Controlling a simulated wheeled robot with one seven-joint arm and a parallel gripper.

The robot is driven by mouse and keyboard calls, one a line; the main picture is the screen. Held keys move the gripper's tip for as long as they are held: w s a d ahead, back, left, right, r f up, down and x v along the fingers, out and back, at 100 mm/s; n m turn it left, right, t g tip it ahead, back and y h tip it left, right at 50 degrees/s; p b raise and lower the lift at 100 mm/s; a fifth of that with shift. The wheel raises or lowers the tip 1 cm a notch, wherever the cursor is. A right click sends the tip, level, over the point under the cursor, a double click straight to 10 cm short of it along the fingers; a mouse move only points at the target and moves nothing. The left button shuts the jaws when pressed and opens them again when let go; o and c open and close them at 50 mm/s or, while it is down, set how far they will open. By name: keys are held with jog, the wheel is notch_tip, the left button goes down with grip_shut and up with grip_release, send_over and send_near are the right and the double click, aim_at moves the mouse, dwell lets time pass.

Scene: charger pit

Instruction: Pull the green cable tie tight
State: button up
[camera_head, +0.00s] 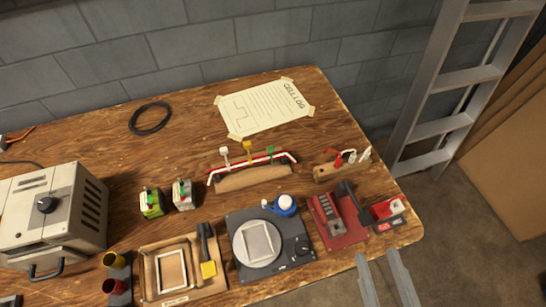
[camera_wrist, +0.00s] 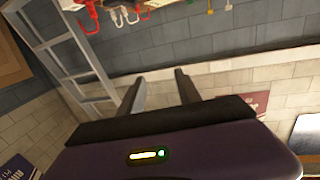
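The green cable tie (camera_head: 270,151) stands up from a wooden block (camera_head: 252,179) that carries a red and a white cable, near the middle of the table. A yellow tie (camera_head: 247,147) and a white tie (camera_head: 224,152) stand to its left on the same block. My gripper (camera_head: 376,253) is at the table's front right, well apart from the green tie. Its two fingers are spread with nothing between them; the wrist view shows the same empty gap (camera_wrist: 160,76). Small coloured ends, one green (camera_wrist: 228,6), show at the wrist view's top edge. I cannot tell how tight the loop is.
A small block with red and white hooks (camera_head: 335,172) is right of the ties. A ladder (camera_head: 440,127) stands beyond the right edge.

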aim_at(271, 150)
jog(key=w+a+f+n+y+b, duration=0.15)
jog(key=w+a, duration=0.25)
jog(key=w, duration=0.4)
jog(key=w+a+g+y+b, duration=0.1)
jog(key=w+a+b, duration=0.2)
jog(key=w+a, duration=0.3)
jog(key=w+a+f+n+y+b, duration=0.1)
jog(key=w+a+b, duration=0.2)
jog(key=w, duration=0.6)
jog(key=w+a+f+g, duration=0.1)
jog(key=w+f, duration=0.1)
jog(key=f, duration=0.1)
jog(key=w+a+f+g+h, duration=0.1)
jog(key=w+f, duration=0.2)
jog(key=w+a+f+g, duration=0.1)
jog(key=w+f, duration=0.1)
jog(key=f, duration=0.1)
jog(key=shift+w+f+g+b, duration=0.15)
jog(key=shift+w+g+b, duration=0.15)
jog(key=shift+w, duration=0.1)
jog(key=shift+c, duration=0.2)
grip_shut()
jog(key=shift+h, duration=0.25)
